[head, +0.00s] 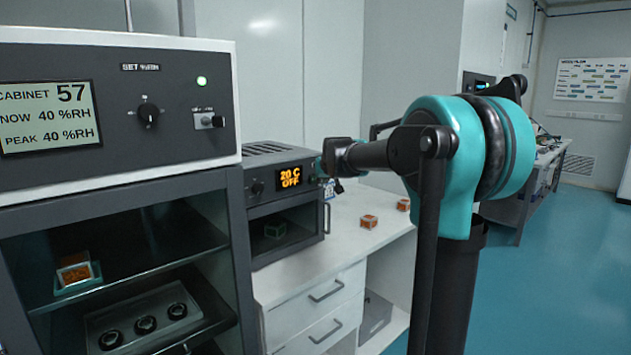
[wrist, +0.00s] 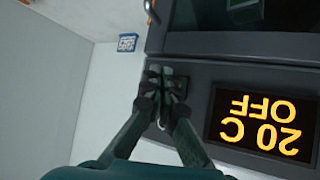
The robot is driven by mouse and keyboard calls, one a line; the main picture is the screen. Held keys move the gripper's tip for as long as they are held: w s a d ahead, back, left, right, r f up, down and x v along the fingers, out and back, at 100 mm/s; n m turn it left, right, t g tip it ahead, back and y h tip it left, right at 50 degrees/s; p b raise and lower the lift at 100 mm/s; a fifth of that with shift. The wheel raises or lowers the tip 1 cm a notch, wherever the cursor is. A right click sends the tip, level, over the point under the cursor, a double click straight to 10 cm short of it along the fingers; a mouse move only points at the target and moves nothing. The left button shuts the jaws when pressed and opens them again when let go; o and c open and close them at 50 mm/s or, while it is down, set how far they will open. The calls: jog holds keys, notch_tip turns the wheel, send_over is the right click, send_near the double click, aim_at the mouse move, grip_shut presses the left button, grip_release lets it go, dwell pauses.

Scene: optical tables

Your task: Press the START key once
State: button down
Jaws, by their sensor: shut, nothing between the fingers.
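The oven-like unit (head: 300,238) stands on the white bench, its display (head: 290,177) reading "20 C OFF" in orange. The same display (wrist: 262,122) shows inverted in the wrist view, on the dark front panel. My gripper (head: 320,168) is at the right end of this panel, right of the display. In the wrist view my gripper (wrist: 165,84) is shut and empty, its fingertips together in front of the panel. I cannot make out the START key; the fingers cover that part of the panel. Whether the tips touch it I cannot tell.
The unit's glass door lies below the panel, with its handle (head: 327,217) at the right and a green item (head: 275,229) inside. Small orange boxes (head: 369,221) sit on the bench to the right. A tall humidity cabinet (head: 243,270) stands close on the left.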

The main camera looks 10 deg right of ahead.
jog(key=shift+w, duration=0.1)
dwell(0.5)
jog(key=shift+w+a, duration=0.25)
jog(key=shift+w+a, duration=0.25)
jog(key=shift+w, duration=0.1)
dwell(0.8)
jog(key=shift+s, duration=0.1)
jog(key=shift+s+d, duration=0.5)
jog(key=shift+s, duration=0.1)
jog(key=shift+s+d, duration=0.1)
jog(key=s+d, duration=0.1)
jog(key=s, duration=0.1)
jog(key=s+d, duration=0.1)
jog(key=shift+s+d, duration=0.35)
jog(key=shift+s, duration=0.05)
dwell(0.3)
dwell(0.4)
